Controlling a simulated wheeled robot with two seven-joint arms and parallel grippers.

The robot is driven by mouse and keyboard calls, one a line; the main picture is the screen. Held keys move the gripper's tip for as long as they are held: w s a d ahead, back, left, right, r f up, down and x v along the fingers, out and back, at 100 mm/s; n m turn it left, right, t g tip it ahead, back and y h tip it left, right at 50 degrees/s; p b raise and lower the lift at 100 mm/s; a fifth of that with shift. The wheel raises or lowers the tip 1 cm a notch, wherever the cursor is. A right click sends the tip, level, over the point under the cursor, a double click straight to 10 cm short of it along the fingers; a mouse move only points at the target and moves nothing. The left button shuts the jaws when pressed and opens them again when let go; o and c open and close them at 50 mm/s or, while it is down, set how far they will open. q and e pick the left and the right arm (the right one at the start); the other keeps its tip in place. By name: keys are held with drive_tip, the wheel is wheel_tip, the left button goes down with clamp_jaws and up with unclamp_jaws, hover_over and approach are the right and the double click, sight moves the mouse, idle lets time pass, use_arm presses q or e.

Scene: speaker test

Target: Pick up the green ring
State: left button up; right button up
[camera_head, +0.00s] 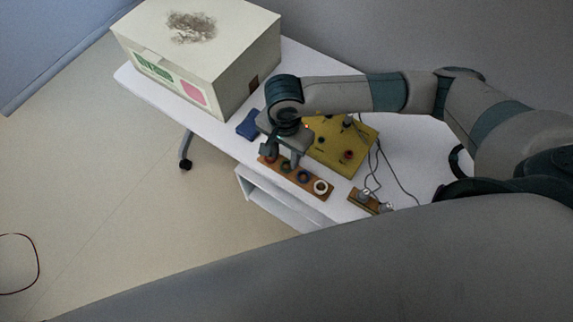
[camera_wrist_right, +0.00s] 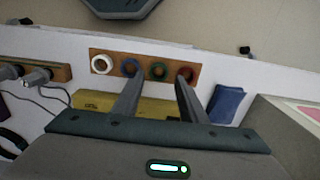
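The green ring (camera_head: 286,166) sits on a wooden strip (camera_head: 312,189) at the table's front edge, between a red ring and a blue ring (camera_head: 303,177). In the right wrist view the green ring (camera_wrist_right: 158,71) shows between the two fingertips in the picture. My right gripper (camera_head: 283,156) is over the red and green end of the strip, its fingers apart and empty; it also shows in the wrist view (camera_wrist_right: 159,78). I cannot tell its exact height above the ring. The red ring (camera_wrist_right: 185,75) is partly covered by a finger. My left gripper is out of view.
A white ring (camera_head: 320,187) is at the strip's right end. A yellow box (camera_head: 350,140) with knobs and cables stands behind, a small plug block (camera_head: 364,200) to the right. A blue block (camera_head: 248,124) and a large cream box (camera_head: 215,55) are to the left.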

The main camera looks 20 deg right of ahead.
sight(286, 168)
wheel_tip(286, 168, down, 5)
drive_tip(key=shift+b, duration=0.7)
drive_tip(key=shift+d, duration=0.1)
drive_tip(key=c, duration=0.6)
